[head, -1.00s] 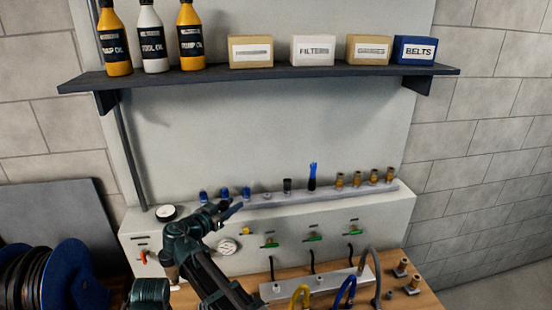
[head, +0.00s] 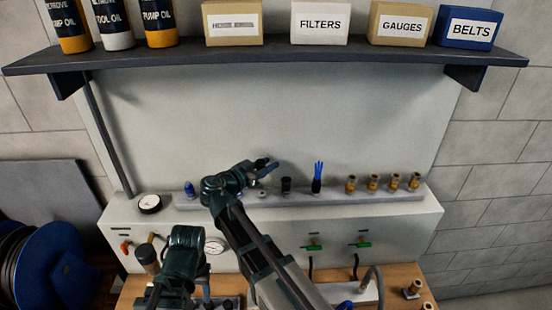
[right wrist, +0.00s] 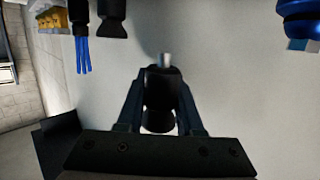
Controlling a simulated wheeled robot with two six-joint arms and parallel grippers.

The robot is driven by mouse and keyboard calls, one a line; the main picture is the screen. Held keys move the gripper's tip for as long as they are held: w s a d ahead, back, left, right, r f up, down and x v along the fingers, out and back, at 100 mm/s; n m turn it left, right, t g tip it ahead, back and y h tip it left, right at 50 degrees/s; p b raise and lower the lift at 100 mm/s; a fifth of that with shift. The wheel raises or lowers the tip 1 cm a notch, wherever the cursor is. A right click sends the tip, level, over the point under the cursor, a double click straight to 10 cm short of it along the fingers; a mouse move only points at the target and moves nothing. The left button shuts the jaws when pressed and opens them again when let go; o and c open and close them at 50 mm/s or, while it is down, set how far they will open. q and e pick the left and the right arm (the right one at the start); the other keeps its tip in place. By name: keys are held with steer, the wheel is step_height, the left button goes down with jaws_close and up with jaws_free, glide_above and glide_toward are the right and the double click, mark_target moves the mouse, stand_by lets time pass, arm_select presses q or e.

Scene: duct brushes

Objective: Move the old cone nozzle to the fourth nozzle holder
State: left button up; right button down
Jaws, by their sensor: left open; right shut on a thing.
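My right gripper (head: 266,168) is shut on a black nozzle (right wrist: 158,100) with a flared end and a short silver stem (right wrist: 165,60). In the head view it is above the grey rail (head: 350,196), over a bare holder spot (head: 262,194) between my arm and a standing black nozzle (head: 286,186). The held nozzle appears clear of the rail; the exact gap is unclear. My left gripper (head: 185,296) is low at the left, by the bench; its fingers are hard to make out.
A blue-tufted brush (head: 317,178) and several brass nozzles (head: 373,183) stand to the right on the rail. A blue nozzle (head: 190,188) stands at its left end; my arm hides others. A shelf (head: 280,61) with bottles and boxes hangs above.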

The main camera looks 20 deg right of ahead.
steer(key=shift+f, duration=0.15)
step_height(320, 180, down, 6)
steer(key=b, duration=0.6)
steer(key=shift+r, duration=0.2)
steer(key=shift+f+b, duration=0.65)
steer(key=shift+f, duration=0.05)
stand_by(1.6)
steer(key=shift+c, duration=2.4)
jaws_free()
